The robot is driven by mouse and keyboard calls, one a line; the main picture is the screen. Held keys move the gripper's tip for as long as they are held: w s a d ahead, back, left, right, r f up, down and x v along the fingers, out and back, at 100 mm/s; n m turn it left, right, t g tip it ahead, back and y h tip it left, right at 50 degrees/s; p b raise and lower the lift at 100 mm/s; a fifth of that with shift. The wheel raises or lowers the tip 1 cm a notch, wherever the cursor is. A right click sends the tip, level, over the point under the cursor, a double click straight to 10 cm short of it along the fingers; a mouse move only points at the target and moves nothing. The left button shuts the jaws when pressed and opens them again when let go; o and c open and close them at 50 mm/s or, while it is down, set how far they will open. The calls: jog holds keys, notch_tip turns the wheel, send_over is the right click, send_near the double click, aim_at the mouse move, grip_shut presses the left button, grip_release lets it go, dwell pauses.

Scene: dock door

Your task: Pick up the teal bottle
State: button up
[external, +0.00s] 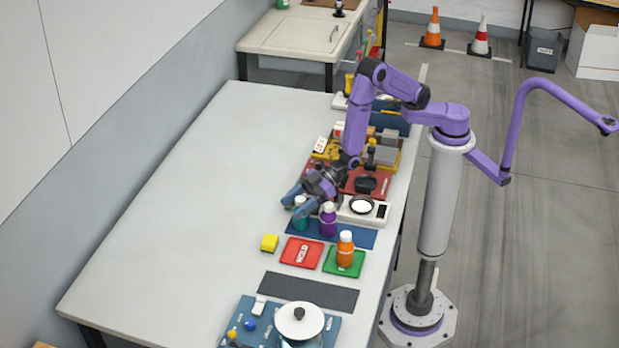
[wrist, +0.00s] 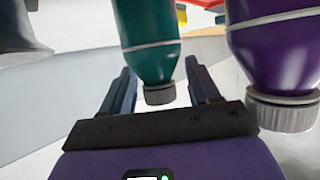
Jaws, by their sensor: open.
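The teal bottle (external: 301,222) stands on the blue mat (external: 345,236) in the external view, its top partly hidden by my gripper. In the wrist view the teal bottle (wrist: 150,38) appears cap-down, its grey cap between the two fingers. My gripper (external: 299,204) is open and tilted down at the bottle's upper part. In the wrist view my gripper (wrist: 161,75) shows a gap on both sides of the cap; I see no finger touching it. The purple bottle (external: 328,221) stands close beside the teal one, just outside one finger in the wrist view (wrist: 275,50).
A scale (external: 372,219) sits behind the purple bottle. The table's left side (external: 190,210) is clear.

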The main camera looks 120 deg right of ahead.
jog(key=shift+w, duration=0.15)
grip_shut()
jog(key=shift+r, duration=0.1)
